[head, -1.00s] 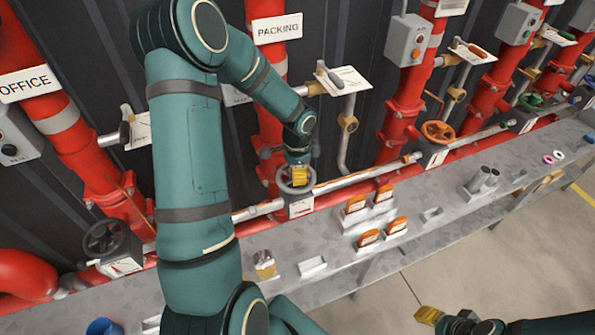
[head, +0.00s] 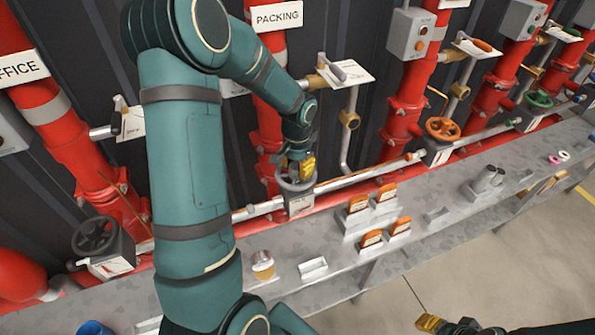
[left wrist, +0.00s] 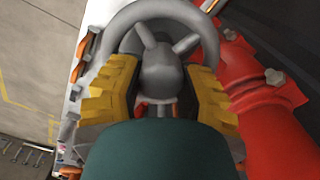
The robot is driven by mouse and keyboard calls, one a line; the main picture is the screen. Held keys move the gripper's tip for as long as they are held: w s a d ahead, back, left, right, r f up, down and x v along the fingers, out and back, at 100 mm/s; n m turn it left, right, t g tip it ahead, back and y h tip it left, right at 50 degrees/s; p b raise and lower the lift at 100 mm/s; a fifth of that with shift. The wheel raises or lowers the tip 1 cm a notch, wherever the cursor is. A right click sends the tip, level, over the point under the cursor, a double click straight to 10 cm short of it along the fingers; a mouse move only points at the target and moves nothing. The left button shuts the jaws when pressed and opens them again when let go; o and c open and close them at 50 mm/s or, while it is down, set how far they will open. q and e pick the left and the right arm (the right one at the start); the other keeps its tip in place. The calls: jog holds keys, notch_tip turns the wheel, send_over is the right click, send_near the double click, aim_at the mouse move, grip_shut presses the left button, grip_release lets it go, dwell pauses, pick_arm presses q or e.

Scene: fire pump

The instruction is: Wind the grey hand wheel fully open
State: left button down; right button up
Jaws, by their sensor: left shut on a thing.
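The grey hand wheel (head: 298,188) sits on its valve on the pipe below the PACKING sign. It also shows in the left wrist view (left wrist: 205,38), with its spokes and round hub (left wrist: 160,75). My left gripper (head: 301,168) is at the wheel from above. In the wrist view its yellow fingers (left wrist: 160,95) lie on both sides of the hub, closed on the wheel's middle. The arm and fingers hide part of the wheel. My right gripper (head: 445,326) is at the bottom edge, away from the wheel, partly cut off; its opening is unclear.
A dark hand wheel (head: 95,235) is to the left; an orange one (head: 443,129) and a green one (head: 536,100) are to the right. A grey bench (head: 420,235) in front carries orange-topped blocks (head: 358,204) and a cup (head: 263,264). Red pipes stand behind.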

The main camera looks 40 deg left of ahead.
pick_arm(q)
jog(key=shift+s+f, duration=0.15)
jog(key=n+b, duration=0.1)
jog(key=n, duration=0.3)
jog(key=shift+f+b, duration=0.1)
jog(key=shift+b, duration=0.25)
jog(key=n, duration=0.2)
jog(key=shift+n, duration=1.1)
jog(key=shift+s+n, duration=0.1)
jog(key=shift+n, duration=1.1)
jog(key=n, duration=0.5)
jog(key=shift+s+a+n+p, duration=0.1)
jog(key=shift+a+n+p, duration=0.05)
jog(key=shift+n+p, duration=0.2)
